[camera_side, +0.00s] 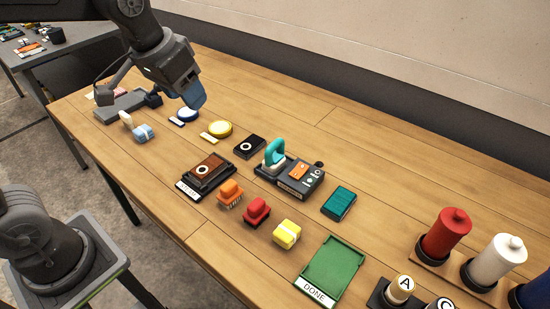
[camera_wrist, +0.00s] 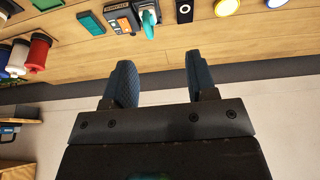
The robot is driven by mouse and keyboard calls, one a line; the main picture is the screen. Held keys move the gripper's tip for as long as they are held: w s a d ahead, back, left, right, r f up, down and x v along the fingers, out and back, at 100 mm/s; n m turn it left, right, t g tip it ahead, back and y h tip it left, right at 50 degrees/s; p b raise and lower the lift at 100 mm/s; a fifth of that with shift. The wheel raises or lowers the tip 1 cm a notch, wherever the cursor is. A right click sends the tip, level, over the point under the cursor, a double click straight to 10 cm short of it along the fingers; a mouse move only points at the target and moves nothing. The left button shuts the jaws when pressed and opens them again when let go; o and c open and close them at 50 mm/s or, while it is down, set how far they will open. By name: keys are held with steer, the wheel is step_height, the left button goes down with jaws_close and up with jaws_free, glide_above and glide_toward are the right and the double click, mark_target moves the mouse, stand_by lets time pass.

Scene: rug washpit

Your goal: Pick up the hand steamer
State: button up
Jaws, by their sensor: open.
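The teal hand steamer (camera_side: 274,153), with a looped handle, stands upright at the left end of a dark dock (camera_side: 296,184) with an orange panel. In the wrist view the steamer (camera_wrist: 147,22) shows near the top edge, beside the dock (camera_wrist: 121,17). My gripper (camera_side: 194,98) is in the air over the back left of the table, to the left of the steamer and well apart from it. In the wrist view my gripper (camera_wrist: 163,82) has its two blue fingers spread with nothing between them.
The table's back strip is clear.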

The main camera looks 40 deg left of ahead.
steer(key=w+d+f+g, duration=0.1)
steer(key=w+d+f, duration=0.2)
steer(key=w, duration=0.7)
steer(key=g, duration=0.2)
glide_toward(275, 142)
steer(key=f, duration=0.6)
steer(key=shift+w+d+f, duration=0.1)
steer(key=shift+w+f, duration=0.45)
steer(key=shift+f, duration=2.85)
jaws_close()
steer(key=shift+r, duration=0.1)
